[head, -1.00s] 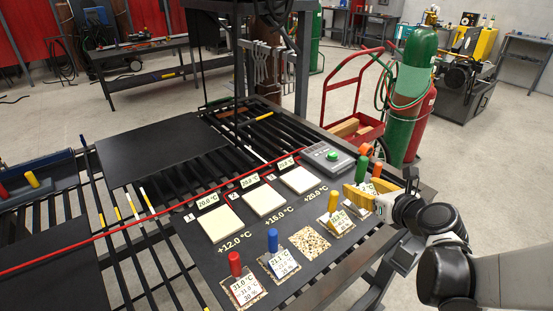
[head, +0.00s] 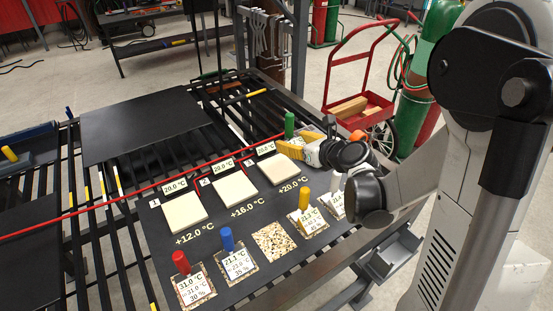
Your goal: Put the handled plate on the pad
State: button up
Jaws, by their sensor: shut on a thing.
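My gripper (head: 288,148), with yellow fingers, is shut at the far right of the dark board, behind the third pad. A green handle (head: 289,125) rises just behind the fingers and appears to be the held plate's handle; a sliver of pale plate (head: 313,135) shows beside it. The fingers hide most of the plate. Three pale square pads stand in a row: the left pad (head: 184,212), middle pad (head: 234,188) and right pad (head: 279,168). All three are bare, with small temperature displays behind them.
Plates with a red handle (head: 181,262), a blue handle (head: 228,239) and a yellow handle (head: 304,199) stand along the front. A speckled square (head: 272,242) among them is bare. Another plate (head: 337,205) is partly behind my arm. A red cart (head: 361,85) stands behind.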

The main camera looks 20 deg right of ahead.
jog(key=w+a+f, duration=0.1)
jog(key=w, duration=0.1)
jog(key=w+a+f+b, duration=0.1)
jog(key=w+a+f, duration=0.1)
jog(key=shift+a+f, duration=0.1)
jog(key=shift+a, duration=0.05)
jog(key=shift+f+b, duration=1.15)
jog(key=shift+f, duration=0.8)
jog(key=shift+f+b, duration=0.5)
jog(key=shift+b, duration=0.05)
jog(key=shift+f, duration=0.15)
jog(key=o, duration=1.4)
jog(key=shift+r+p, duration=0.5)
jog(key=shift+r, duration=0.1)
jog(key=p+v, duration=0.3)
jog(key=v, duration=0.9)
